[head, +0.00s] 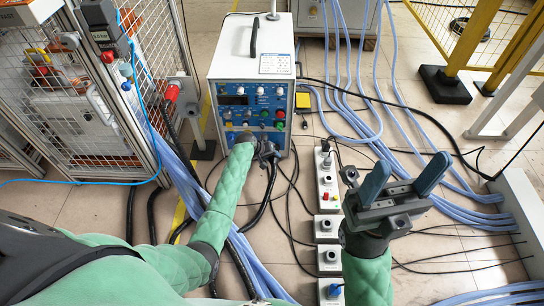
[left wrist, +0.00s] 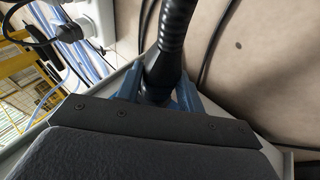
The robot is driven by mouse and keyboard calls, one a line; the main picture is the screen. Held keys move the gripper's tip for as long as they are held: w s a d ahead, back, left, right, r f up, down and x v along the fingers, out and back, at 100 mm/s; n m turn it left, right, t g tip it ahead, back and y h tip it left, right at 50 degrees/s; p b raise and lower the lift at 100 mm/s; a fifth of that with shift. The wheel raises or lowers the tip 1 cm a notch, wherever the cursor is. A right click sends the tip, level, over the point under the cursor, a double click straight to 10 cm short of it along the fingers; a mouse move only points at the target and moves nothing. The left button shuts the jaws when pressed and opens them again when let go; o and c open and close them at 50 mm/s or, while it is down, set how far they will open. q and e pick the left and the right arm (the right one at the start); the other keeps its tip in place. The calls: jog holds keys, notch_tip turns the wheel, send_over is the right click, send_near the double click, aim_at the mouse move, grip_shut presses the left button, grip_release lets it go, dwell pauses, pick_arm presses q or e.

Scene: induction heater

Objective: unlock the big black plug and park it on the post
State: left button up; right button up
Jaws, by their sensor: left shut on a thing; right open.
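My left gripper (head: 266,150) is at the lower front of the white heater box (head: 252,62). In the left wrist view its blue fingers (left wrist: 158,100) are shut on the big black plug (left wrist: 160,80), at the base of a ribbed black cable sleeve (left wrist: 174,35). In the head view my gripper mostly hides the plug; a thick black cable (head: 262,212) hangs below it. I cannot tell whether the plug is locked. My right gripper (head: 404,180) is open and empty, raised at the right. I cannot surely tell which fixture is the parking post.
Blue hoses (head: 362,120) and black cables cross the floor. A mesh cage (head: 110,90) is at left, a yellow post (head: 470,38) at right.

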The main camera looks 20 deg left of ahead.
pick_arm(q)
jog(key=shift+a+f+t+h, duration=0.1)
jog(key=shift+f+t+h, duration=0.15)
jog(key=shift+h, duration=0.35)
jog(key=shift+r+b, duration=0.15)
jog(key=shift+b, duration=0.15)
jog(key=shift+h, duration=0.3)
jog(key=shift+b, duration=0.3)
jog(key=shift+a+n+t+h, duration=0.1)
jog(key=shift+n+t+h, duration=0.2)
jog(key=shift+h, duration=0.1)
jog(key=shift+b, duration=0.35)
jog(key=shift+s, duration=0.1)
